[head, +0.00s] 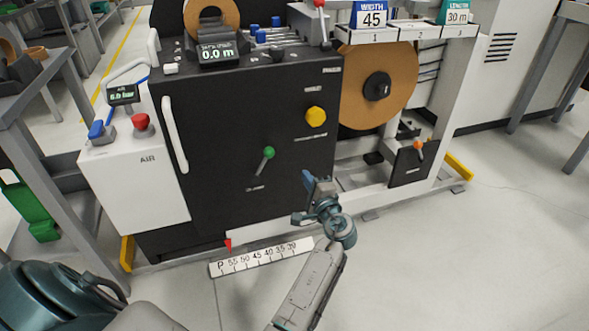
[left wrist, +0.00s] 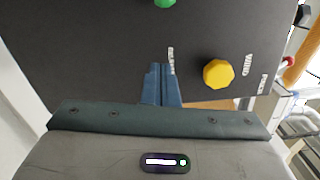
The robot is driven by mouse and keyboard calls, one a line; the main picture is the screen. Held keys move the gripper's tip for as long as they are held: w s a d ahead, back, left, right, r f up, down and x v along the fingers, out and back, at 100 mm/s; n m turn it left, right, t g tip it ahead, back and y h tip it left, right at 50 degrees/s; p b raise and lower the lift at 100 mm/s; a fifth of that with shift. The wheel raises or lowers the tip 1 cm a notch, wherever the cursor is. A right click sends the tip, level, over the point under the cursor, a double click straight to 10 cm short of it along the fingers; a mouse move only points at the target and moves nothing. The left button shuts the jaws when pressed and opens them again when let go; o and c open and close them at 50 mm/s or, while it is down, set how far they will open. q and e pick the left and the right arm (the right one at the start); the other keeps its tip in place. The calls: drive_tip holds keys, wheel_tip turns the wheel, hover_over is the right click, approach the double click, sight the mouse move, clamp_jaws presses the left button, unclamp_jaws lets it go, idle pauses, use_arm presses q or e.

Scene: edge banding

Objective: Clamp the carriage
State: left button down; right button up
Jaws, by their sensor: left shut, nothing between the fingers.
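My left gripper (head: 308,181) is shut and empty, in front of the lower right of the black front panel (head: 220,130). In the left wrist view its blue fingers (left wrist: 160,84) are together, pointing at the panel. A lever with a green knob (head: 268,152) is on the panel, left of and above the gripper; its knob shows at the top edge of the left wrist view (left wrist: 165,2). A yellow knob (head: 316,116) is above the gripper, and right of the fingers in the wrist view (left wrist: 218,73). I cannot tell which part is the carriage. My right gripper is out of view.
A lever with an orange knob (head: 418,145) is at the lower right. A red pointer (head: 228,245) stands near 55 on the white scale (head: 262,256). A width card (head: 370,17) reads 45. A red button (head: 140,121) tops the white air box (head: 135,180).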

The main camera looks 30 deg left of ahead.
sight(263, 165)
use_arm(q)
drive_tip(key=w+a+b, duration=0.2)
drive_tip(key=w+a, duration=0.1)
drive_tip(key=a, duration=0.7)
drive_tip(key=shift+a+r, duration=0.25)
drive_tip(key=shift+r, duration=0.15)
